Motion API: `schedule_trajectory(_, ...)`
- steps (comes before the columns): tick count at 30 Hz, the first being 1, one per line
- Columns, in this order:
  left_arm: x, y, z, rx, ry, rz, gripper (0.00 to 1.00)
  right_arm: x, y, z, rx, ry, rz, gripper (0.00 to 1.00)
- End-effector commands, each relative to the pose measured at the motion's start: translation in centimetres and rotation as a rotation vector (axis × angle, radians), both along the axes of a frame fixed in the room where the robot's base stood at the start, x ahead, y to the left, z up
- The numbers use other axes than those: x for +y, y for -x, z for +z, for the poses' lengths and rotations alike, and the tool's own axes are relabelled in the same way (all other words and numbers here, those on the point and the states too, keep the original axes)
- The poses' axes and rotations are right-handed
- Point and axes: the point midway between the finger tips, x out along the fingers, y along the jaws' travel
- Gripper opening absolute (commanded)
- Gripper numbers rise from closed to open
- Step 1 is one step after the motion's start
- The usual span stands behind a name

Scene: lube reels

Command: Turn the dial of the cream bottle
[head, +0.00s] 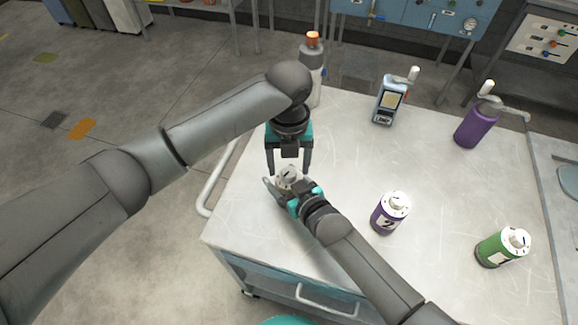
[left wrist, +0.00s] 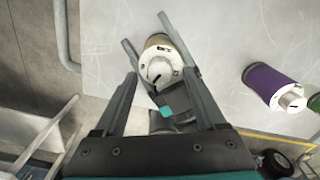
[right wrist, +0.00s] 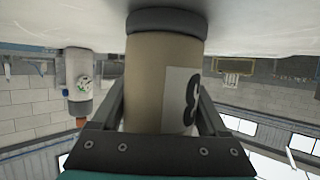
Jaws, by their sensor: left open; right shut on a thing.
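The cream bottle (right wrist: 158,85) fills the middle of the right wrist view, with a dark band at one end and a label with a black "3". My right gripper (head: 287,190) is shut on its body, with a finger on each side. The bottle's white top with the dial (left wrist: 158,70) shows in the left wrist view, with a dark mark on it. My left gripper (head: 289,172) points down just above the bottle in the head view. It is open, its fingers apart, with the dial between them in the left wrist view; I see no clear contact.
A purple bottle (head: 390,213) and a green bottle (head: 503,247) stand on the cart top (head: 340,150) to the right. A blue device (head: 389,101) and a purple pump bottle (head: 476,125) stand farther back. A grey bottle with an orange top (head: 312,62) is behind my left gripper.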

Motion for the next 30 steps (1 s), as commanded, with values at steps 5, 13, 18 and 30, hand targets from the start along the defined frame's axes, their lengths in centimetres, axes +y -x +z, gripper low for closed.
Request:
schedule_trajectory(5,-0.05,0.02,-1.33,0.001,0.001,-0.001,0.73,0.00,0.05,-0.08,0.002,0.001,0.000,0.02)
schedule_trajectory(13,-0.06,-0.01,-1.50,-0.001,0.002,-0.001,0.73,0.00,0.05,-0.08,0.002,0.001,0.000,0.02)
schedule_trajectory(18,-0.05,-0.02,-1.48,-0.001,0.001,-0.001,0.57,-0.01,0.05,-0.08,0.002,0.001,0.000,0.02)
schedule_trajectory(30,-0.04,-0.04,-1.45,-0.002,0.001,-0.001,0.12,0.00,0.04,-0.07,0.002,0.001,0.000,0.02)
